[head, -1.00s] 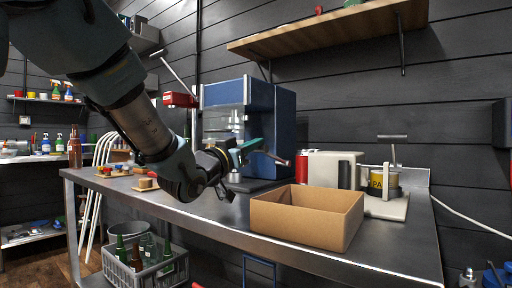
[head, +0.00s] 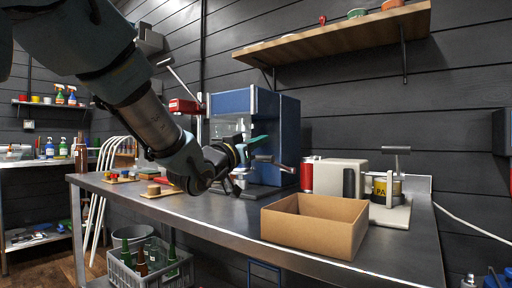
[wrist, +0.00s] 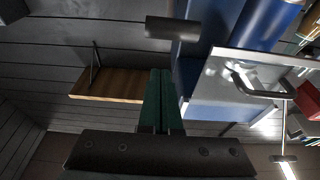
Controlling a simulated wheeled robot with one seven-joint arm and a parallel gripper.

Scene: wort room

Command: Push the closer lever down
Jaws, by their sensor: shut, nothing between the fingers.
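My gripper (head: 262,139) is shut and empty, its teal fingers in front of the blue machine (head: 230,102). In the wrist view the shut fingers (wrist: 160,76) point towards a dark cylindrical grip (wrist: 172,27), with a gap in the picture between them. A short lever with a grip (head: 262,158) sticks out from the blue machine beside the fingers. A long lever (head: 178,74) rises from a red head (head: 184,106) at the left. A T-shaped lever (head: 397,150) stands raised above a tin (head: 384,190). I cannot tell which lever is the closer's.
An open cardboard box (head: 314,240) stands at the front of the metal bench (head: 240,226). A pale appliance (head: 334,176) and a red can (head: 307,174) stand behind it. A wooden shelf (head: 330,36) hangs above. A crate of bottles (head: 180,270) is below left.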

